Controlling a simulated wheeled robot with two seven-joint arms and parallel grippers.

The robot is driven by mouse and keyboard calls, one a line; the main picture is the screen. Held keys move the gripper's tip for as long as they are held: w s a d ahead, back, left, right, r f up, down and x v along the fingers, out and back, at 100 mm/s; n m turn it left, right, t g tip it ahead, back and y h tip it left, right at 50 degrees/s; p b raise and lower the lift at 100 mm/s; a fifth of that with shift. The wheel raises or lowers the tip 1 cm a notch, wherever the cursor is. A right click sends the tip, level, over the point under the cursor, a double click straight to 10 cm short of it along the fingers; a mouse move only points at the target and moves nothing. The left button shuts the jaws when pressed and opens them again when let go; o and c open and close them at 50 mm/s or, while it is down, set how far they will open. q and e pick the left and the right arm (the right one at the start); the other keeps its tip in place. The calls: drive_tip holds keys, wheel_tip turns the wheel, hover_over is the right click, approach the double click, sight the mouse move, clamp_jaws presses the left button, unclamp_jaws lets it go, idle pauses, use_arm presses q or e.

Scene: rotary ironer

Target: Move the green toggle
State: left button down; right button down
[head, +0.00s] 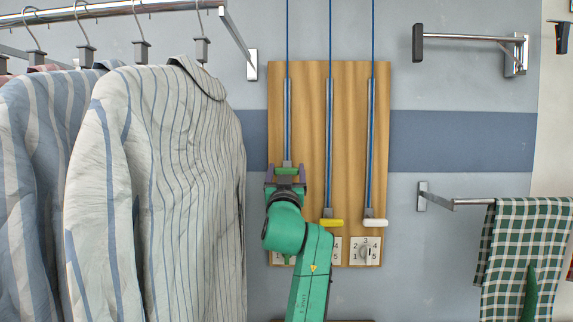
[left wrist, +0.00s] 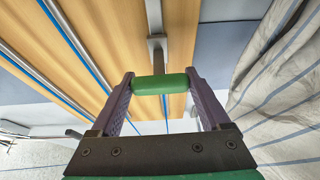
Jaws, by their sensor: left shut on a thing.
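The green toggle (head: 286,171) hangs at the lower end of the left rail on the wooden board (head: 308,110). My left gripper (head: 285,181) is shut on it, with one finger at each end. In the left wrist view the green toggle (left wrist: 160,84) lies crosswise between the two purple fingers of the gripper (left wrist: 161,92). The green toggle sits higher than the yellow toggle (head: 330,222) and the white toggle (head: 374,222), which hang low on the middle and right rails. My right gripper does not show.
Striped shirts (head: 170,150) hang on a rack close to the left of my arm. Numbered dials (head: 366,252) sit along the board's bottom, partly hidden by my arm. A checked cloth (head: 525,240) hangs from a wall bar at right. The wall between board and cloth is clear.

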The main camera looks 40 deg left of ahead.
use_arm(q)
wheel_tip(320, 180, down, 14)
drive_tip(key=b, duration=0.8)
drive_tip(key=shift+w, duration=0.15)
drive_tip(key=shift+f, duration=0.2)
drive_tip(key=shift+c, duration=0.5)
unclamp_jaws()
drive_tip(key=shift+o, duration=0.5)
drive_tip(key=shift+r, duration=0.15)
drive_tip(key=b+v, duration=0.3)
drive_tip(key=v, duration=1.1)
drive_tip(key=shift+s+d+b, duration=0.2)
drive_tip(key=shift+s+b, duration=0.1)
